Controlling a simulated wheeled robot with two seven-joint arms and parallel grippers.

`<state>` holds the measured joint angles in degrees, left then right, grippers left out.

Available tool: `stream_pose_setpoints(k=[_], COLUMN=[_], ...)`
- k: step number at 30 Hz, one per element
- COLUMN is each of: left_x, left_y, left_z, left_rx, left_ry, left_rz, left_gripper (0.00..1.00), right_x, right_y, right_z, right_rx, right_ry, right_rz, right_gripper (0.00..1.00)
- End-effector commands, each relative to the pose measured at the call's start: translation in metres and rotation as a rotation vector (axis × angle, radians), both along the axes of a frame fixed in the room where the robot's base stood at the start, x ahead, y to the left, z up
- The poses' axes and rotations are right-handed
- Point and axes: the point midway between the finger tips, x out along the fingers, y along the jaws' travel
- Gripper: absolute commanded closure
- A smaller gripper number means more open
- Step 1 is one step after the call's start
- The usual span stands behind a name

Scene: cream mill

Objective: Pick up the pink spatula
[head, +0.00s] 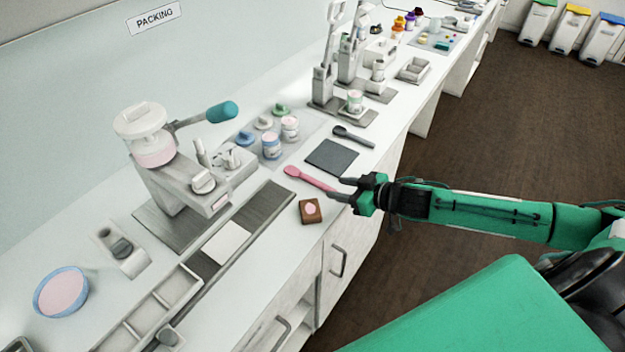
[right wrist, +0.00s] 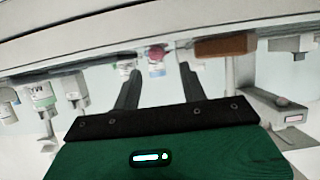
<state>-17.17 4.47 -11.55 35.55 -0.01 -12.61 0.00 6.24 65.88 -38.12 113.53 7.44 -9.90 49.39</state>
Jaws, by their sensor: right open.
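The pink spatula (head: 308,178) lies on the white counter in the head view, its rounded end pointing left and its handle toward the counter's front edge. My right gripper (head: 342,190) is at the handle end, its fingers apart and pointing left along the spatula. In the right wrist view a pink end, which looks like the spatula (right wrist: 157,54), shows between and just beyond the two open fingertips (right wrist: 157,68). The spatula is not gripped. Whether the fingers flank the handle is hard to tell. My left gripper is not in view.
A small brown block (head: 311,211) with a pink top sits just in front of the spatula. A dark grey mat (head: 332,157) and a dark spatula (head: 352,137) lie behind it. A press machine (head: 180,175) stands to the left. Drawers with handles (head: 338,262) face the aisle.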

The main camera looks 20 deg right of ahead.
Motion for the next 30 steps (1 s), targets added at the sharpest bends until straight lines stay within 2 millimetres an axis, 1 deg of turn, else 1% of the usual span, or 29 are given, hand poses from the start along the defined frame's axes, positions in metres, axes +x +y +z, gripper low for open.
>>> stream_pose_setpoints(k=[5, 12, 18, 27, 28, 30], left_x=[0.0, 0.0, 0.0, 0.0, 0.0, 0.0], left_y=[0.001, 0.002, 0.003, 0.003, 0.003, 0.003], left_z=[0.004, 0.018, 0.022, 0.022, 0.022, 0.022], left_rx=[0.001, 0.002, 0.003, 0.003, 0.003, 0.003], left_ry=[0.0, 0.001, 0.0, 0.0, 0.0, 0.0], left_rz=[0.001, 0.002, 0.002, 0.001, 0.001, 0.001], left_gripper=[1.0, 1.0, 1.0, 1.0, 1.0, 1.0], right_x=[0.005, 0.027, 0.042, 0.044, 0.044, 0.044], right_y=[0.003, 0.014, 0.022, 0.024, 0.024, 0.024], right_z=[0.0, -0.005, -0.015, -0.018, -0.018, -0.018], right_rx=[0.001, 0.002, 0.0, -0.001, -0.001, -0.001], right_ry=[-0.001, -0.001, 0.0, 0.001, 0.001, 0.001], right_rz=[0.0, 0.0, -0.001, 0.0, 0.0, 0.0], right_gripper=[0.57, 0.57, 0.57, 0.57, 0.59, 0.73])
